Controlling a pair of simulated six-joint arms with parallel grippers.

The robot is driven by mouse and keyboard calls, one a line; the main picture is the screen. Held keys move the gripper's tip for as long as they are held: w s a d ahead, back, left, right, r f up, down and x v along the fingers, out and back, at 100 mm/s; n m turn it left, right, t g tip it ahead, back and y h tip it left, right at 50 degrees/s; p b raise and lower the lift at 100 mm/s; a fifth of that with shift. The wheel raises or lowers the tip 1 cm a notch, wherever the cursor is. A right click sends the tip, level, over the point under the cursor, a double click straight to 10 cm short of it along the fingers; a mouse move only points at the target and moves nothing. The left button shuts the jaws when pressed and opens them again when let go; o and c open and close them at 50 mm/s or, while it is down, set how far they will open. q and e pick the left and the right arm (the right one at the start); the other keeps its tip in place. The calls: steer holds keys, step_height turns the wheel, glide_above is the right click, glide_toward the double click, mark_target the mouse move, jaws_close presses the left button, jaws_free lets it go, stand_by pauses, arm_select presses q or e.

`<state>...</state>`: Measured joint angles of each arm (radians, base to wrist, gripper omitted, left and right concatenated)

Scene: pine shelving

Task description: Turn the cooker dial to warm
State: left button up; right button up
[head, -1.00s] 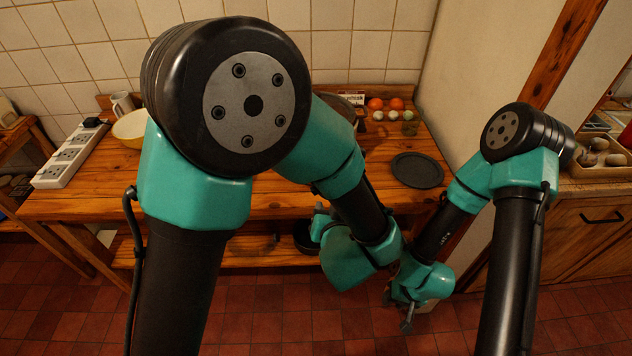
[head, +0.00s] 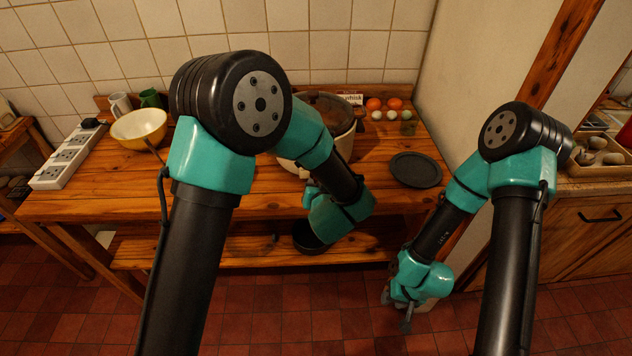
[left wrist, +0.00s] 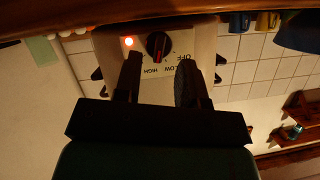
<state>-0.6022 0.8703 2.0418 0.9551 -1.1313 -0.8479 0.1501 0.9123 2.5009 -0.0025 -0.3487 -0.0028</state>
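The cooker (head: 345,143) stands on the wooden table, partly behind my left arm in the head view; its dial is hidden there. In the left wrist view the cooker's front panel (left wrist: 182,45) appears upside down. Its black dial (left wrist: 157,46) has a red mark, and a red-orange light (left wrist: 128,42) glows beside it. OFF, LOW and HIGH can be read; no warm label is readable. My left gripper (left wrist: 160,63) is open, its fingers apart just before the dial; contact cannot be told. My right gripper (head: 397,311) hangs low in front of the table, seemingly open and empty.
A black plate (head: 416,169), eggs and tomatoes (head: 374,104) lie right of the cooker. A yellow bowl (head: 139,126), mugs (head: 150,98) and a power strip (head: 66,157) are at left. A dark pan (head: 308,237) sits on the lower shelf. The table's front left is clear.

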arm_select(q)
steer(key=shift+x, duration=1.9)
steer(key=shift+c, duration=0.4)
steer(key=c, duration=0.5)
